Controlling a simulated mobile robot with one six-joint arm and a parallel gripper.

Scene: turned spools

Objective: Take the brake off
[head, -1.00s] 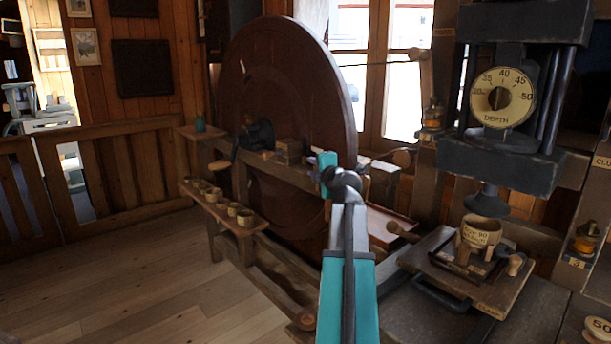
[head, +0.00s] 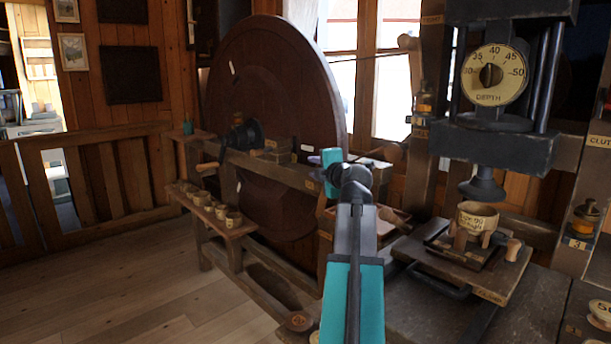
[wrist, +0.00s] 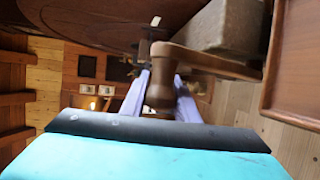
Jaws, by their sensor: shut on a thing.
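In the wrist view my gripper (wrist: 163,78) has its two pale lilac fingers on either side of a turned wooden knob (wrist: 160,92) and is shut on it. The knob is at the end of a wooden lever (wrist: 215,62), which runs right, past a pale block (wrist: 228,25) close to the big dark wheel (wrist: 100,18). I cannot read a label on this lever. In the head view the big wheel (head: 275,110) stands upright on its wooden frame.
A press with a DEPTH dial (head: 495,75) stands at right, above a labelled wooden cup (head: 477,220) on a board. Several small cups (head: 215,207) line a low shelf at left. A wooden railing (head: 95,180) bounds the floor. Open planks lie front left.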

